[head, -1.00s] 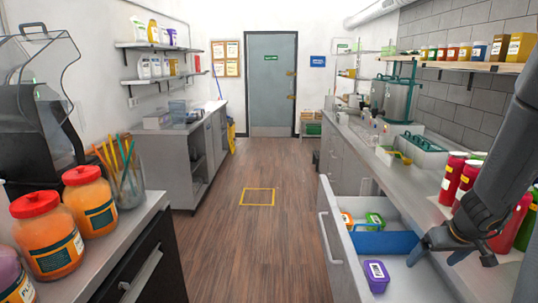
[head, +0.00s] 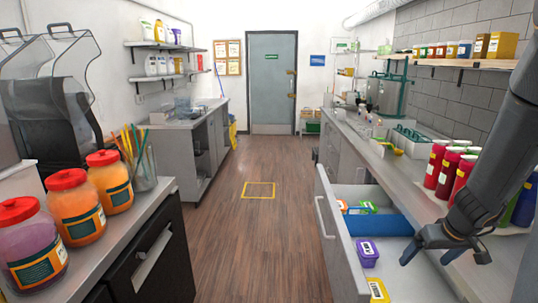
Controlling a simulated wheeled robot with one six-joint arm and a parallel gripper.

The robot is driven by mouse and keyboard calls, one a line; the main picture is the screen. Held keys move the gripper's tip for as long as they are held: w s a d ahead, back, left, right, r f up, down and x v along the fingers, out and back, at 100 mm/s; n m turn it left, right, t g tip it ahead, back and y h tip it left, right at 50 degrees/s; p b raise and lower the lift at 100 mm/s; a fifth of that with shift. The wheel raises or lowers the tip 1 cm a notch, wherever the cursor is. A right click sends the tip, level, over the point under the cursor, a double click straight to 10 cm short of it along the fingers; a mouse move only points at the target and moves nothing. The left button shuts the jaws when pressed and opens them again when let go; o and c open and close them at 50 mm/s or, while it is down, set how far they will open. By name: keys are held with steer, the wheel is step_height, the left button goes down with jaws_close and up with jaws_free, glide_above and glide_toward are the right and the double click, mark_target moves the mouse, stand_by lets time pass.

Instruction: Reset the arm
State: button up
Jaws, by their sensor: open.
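My gripper (head: 440,259) is at the lower right in the head view, at the end of my dark grey arm. Its jaws are apart and nothing shows between them. It hangs over the right side of the open drawer (head: 331,238), near the counter edge. In the drawer a blue divider (head: 382,225) crosses the middle. A purple box (head: 366,252) and a yellow box (head: 378,291) lie in front of it, and a green box (head: 366,208) lies behind it.
Red bottles (head: 436,164) stand on the right counter (head: 400,175) close to my arm. The floor (head: 250,240) between the counters is clear.

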steer(key=shift+n+g+y, duration=0.3)
steer(key=shift+g+y, duration=0.4)
steer(key=shift+g, duration=0.2)
steer(key=a+f+b, duration=0.1)
steer(key=a+b, duration=0.2)
steer(key=a, duration=0.2)
steer(key=s+a+f+b, duration=0.1)
steer(key=a+f+b, duration=0.1)
steer(key=a, duration=0.4)
steer(key=s+a+f+b, duration=0.1)
steer(key=a+f+b, duration=0.1)
steer(key=a+b, duration=0.2)
steer(key=shift+a+f+b, duration=0.25)
steer(key=shift+a+b, duration=0.1)
steer(key=shift+a, duration=0.5)
steer(key=s+a+f+g+h+b, duration=0.1)
steer(key=s+a+f+g+b, duration=0.1)
steer(key=s+a+f+b, duration=0.5)
steer(key=s+a+b, duration=0.2)
steer(key=s+b, duration=0.1)
steer(key=shift+s+a+f+g, duration=0.15)
steer(key=shift+a+f+g, duration=0.1)
steer(key=shift+g, duration=0.05)
steer(key=shift+c, duration=0.5)
